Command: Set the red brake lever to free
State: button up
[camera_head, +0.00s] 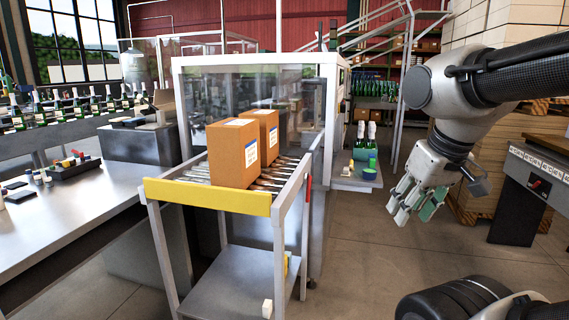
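My gripper (414,212) hangs to the right of the cart, pointing down, well apart from the lever. Its pale fingers with green parts look spread, with nothing between them.
Two cardboard boxes (231,153) stand on the cart's rollers, behind a yellow front bar. A glass-walled machine (251,62) stands behind. A dark unit with a small red part (535,184) is at the right. Floor between cart and gripper is clear.

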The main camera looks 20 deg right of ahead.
aim_at(306, 177)
jog(key=i, duration=0.5)
jog(key=i+l+u, duration=0.15)
jog(key=i, duration=0.4)
